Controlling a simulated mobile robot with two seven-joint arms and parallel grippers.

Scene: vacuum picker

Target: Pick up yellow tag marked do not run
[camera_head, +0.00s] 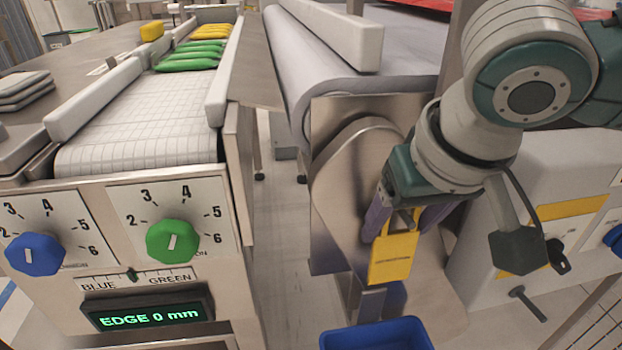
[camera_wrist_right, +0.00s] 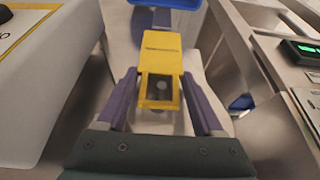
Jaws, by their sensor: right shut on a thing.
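The yellow tag (camera_head: 393,258) hangs in front of the steel end plate of the right-hand conveyor, with a line of small dark print too small to read. My right gripper (camera_head: 401,225) is at the tag's top, its purple fingers on either side, shut on it. In the right wrist view the tag (camera_wrist_right: 160,58) lies between the two finger tips of the gripper (camera_wrist_right: 160,95), and a square opening shows in its near end. I cannot tell whether it is still attached to anything. My left gripper is not in view.
A blue bin (camera_head: 377,336) stands below the tag. A control panel with a blue knob (camera_head: 36,254) and a green knob (camera_head: 173,241) is at left. Green packs (camera_head: 188,62) lie on the left conveyor. A grey machine box (camera_head: 560,180) stands close right of my arm.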

